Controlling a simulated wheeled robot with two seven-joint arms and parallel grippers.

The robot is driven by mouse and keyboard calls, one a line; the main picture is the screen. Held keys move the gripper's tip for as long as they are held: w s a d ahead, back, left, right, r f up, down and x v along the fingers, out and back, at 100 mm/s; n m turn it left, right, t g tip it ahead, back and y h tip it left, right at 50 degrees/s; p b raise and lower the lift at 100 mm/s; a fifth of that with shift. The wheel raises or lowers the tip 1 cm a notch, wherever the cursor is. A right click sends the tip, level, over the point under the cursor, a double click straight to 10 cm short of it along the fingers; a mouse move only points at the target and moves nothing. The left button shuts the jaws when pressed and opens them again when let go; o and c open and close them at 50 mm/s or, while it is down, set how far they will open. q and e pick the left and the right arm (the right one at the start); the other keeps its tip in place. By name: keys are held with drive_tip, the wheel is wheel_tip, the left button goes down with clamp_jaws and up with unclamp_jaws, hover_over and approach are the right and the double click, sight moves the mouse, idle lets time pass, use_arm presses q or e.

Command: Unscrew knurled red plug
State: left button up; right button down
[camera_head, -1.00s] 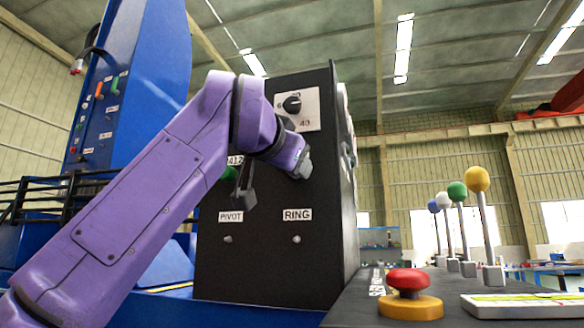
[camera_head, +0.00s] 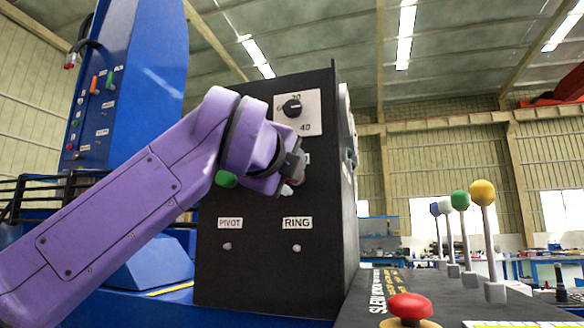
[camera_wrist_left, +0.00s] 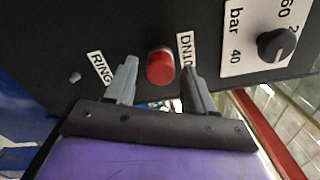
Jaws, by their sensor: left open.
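The red plug (camera_wrist_left: 160,66) sticks out of the dark panel in the left wrist view, between the RING label and a partly covered DN label. Its knurling is too small to make out. My left gripper (camera_wrist_left: 157,72) is open, with one grey finger on each side of the plug. I see gaps beside the plug, and I cannot tell how deep the fingers reach around it. In the head view my left gripper (camera_head: 291,178) is at the panel above the RING label, and it hides the plug there. My right gripper is not in view.
The dark panel (camera_head: 265,270) carries a black dial (camera_head: 292,108) above and two small studs below. A green knob (camera_head: 226,180) shows by my wrist. A console at right holds a red mushroom button (camera_head: 411,306) and several ball-topped levers (camera_head: 482,193).

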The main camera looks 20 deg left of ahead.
use_arm(q)
drive_tip(key=m+p, duration=0.5)
drive_tip(key=m, duration=0.8)
drive_tip(key=shift+a, duration=0.1)
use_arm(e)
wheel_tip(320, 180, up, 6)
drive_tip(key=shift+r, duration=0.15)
use_arm(q)
drive_tip(key=shift+w, duration=0.1)
clamp_jaws()
